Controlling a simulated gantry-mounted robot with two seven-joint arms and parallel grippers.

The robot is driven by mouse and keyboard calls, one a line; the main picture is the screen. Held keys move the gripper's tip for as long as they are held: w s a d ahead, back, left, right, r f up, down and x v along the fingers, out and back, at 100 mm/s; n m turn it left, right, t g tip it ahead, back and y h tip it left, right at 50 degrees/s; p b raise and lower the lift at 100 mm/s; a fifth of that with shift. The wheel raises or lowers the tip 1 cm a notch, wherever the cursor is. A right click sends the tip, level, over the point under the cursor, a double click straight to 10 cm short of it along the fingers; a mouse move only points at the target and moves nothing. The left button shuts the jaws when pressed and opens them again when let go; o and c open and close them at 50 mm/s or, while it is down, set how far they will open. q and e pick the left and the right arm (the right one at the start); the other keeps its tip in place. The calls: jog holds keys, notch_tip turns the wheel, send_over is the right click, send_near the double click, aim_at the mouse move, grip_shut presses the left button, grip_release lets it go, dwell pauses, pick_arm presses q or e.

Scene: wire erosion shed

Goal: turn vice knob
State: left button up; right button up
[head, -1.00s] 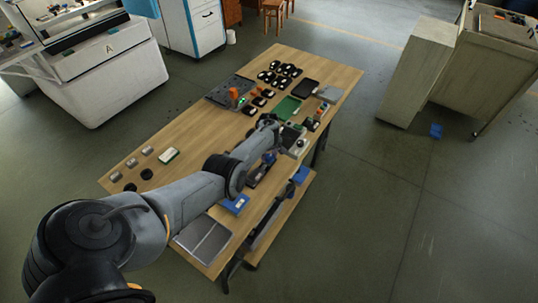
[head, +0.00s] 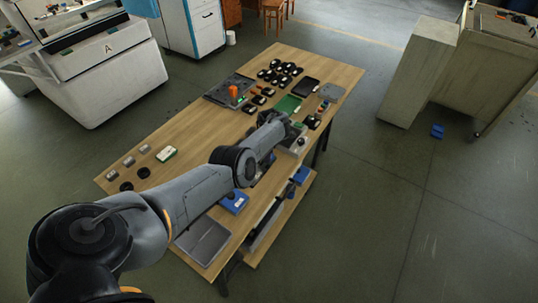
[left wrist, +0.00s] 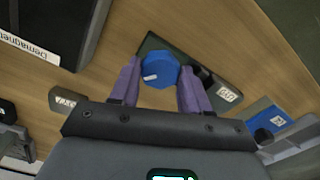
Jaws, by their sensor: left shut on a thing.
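A blue knob (left wrist: 160,70) with a white pointer mark shows in the left wrist view. It sits on a dark body (left wrist: 205,68) with a white label at its right end, on the wooden table. My left gripper (left wrist: 159,78) has its two purple fingers on either side of the knob and is shut on it. In the head view my left arm reaches across the table to its right side, and the arm hides the knob and fingertips there. My right gripper is not in view.
The wooden table (head: 185,130) holds many black parts (head: 280,72), a green mat (head: 289,104) and an orange item (head: 233,91). A blue item (head: 234,202) is near its front. In the left wrist view a dark box (left wrist: 72,25) labelled "Demagnet" is close on the left.

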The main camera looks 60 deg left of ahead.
pick_arm(q)
jog(key=n+b, duration=0.2)
jog(key=n, duration=0.2)
jog(key=shift+f, duration=0.15)
jog(key=shift+n+b, duration=1.2)
jog(key=shift+n, duration=1)
jog(key=o, duration=1.1)
jog(key=shift+c, duration=0.2)
jog(key=shift+r, duration=0.2)
notch_tip(320, 180, up, 11)
jog(key=p, duration=0.4)
jog(key=shift+f, duration=0.15)
